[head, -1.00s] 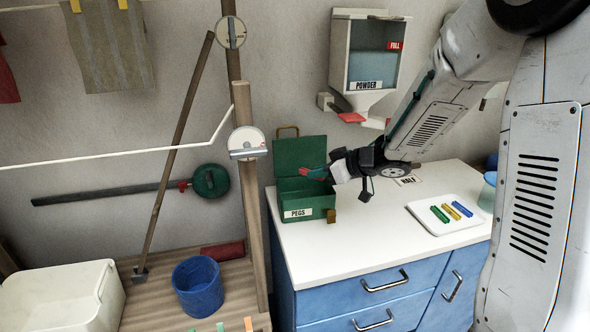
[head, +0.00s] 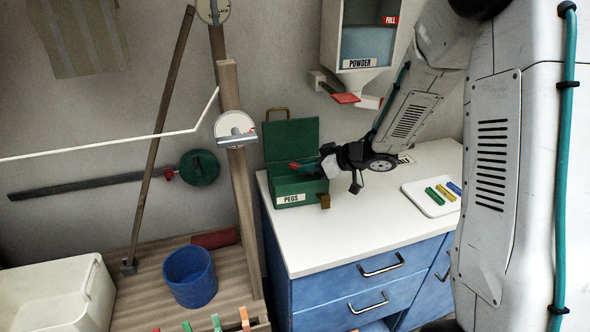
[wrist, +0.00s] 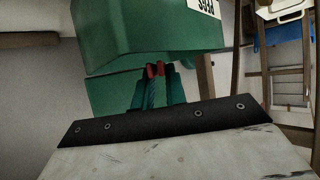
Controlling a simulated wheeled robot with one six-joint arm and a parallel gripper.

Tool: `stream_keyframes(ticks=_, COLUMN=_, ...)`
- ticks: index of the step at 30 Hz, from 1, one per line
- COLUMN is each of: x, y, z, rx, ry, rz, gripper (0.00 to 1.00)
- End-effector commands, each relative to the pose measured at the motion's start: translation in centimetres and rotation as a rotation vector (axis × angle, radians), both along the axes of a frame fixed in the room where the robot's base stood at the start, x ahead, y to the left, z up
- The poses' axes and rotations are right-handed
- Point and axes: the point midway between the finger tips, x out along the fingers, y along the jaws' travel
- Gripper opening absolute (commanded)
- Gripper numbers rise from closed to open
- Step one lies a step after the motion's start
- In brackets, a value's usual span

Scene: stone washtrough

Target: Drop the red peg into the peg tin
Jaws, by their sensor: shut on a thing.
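The peg tin (head: 288,188) is a green box labelled PEGS, on the white counter against the wall, with its lid raised at the back. My gripper (head: 308,166) is at the tin's opening, reaching in from the right. It is shut on the red peg (head: 295,166), whose red end shows just past the fingertips in front of the raised lid. In the wrist view, the red peg (wrist: 155,70) sits between the teal fingers (wrist: 155,92), with the green tin (wrist: 150,30) close around them. The inside of the tin is hidden.
A white tray (head: 420,204) with green, yellow and blue pegs lies to the right on the counter (head: 340,222). The powder dispenser (head: 362,62) hangs on the wall above. A wooden post (head: 236,150) stands just left of the counter. A blue bucket (head: 190,278) is lower left.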

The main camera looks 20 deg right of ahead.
Motion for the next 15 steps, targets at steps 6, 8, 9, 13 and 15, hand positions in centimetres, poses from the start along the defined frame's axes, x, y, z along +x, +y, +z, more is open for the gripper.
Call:
stream_keyframes(ticks=6, x=0.00, y=-0.01, z=-0.04, rx=0.000, ry=0.000, rz=0.000, gripper=0.00)
stream_keyframes(ticks=8, x=0.00, y=0.00, z=-0.04, rx=0.000, ry=0.000, rz=0.000, gripper=0.27)
stream_keyframes(ticks=9, x=0.00, y=0.00, z=-0.04, rx=0.000, ry=0.000, rz=0.000, gripper=0.38)
stream_keyframes(ticks=13, x=0.00, y=0.01, z=-0.04, rx=0.000, ry=0.000, rz=0.000, gripper=0.39)
stream_keyframes(ticks=15, x=0.00, y=0.01, z=-0.03, rx=0.000, ry=0.000, rz=0.000, gripper=0.39)
